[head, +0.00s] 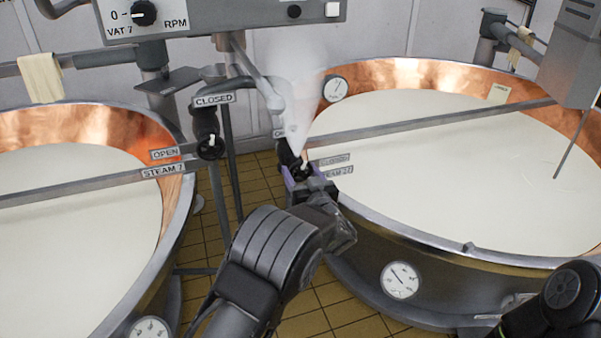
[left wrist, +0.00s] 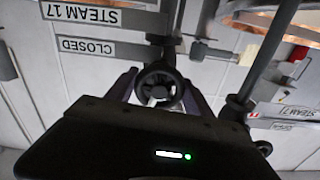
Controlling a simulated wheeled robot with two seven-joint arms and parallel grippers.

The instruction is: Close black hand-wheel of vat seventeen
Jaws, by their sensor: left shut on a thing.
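The black hand-wheel (head: 303,170) of vat seventeen is on the near left rim of the right vat (head: 440,250), beside blurred label plates (head: 336,170). In the left wrist view the hand-wheel (left wrist: 160,85) sits between my fingers, with plates reading STEAM 17 (left wrist: 85,13) and CLOSED (left wrist: 87,47) beside it. My left gripper (head: 303,178) is shut on the hand-wheel; its jaws hide part of the rim. A white plume of steam (head: 300,105) hangs just above the wheel. My right gripper is out of view.
Vat seven (head: 178,220) stands at left, with its own black hand-wheel (head: 210,147) and plates OPEN and STEAM 7. A grey control box (head: 225,15) hangs above. A tiled floor gap (head: 255,180) separates the vats. Metal bars cross both vats.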

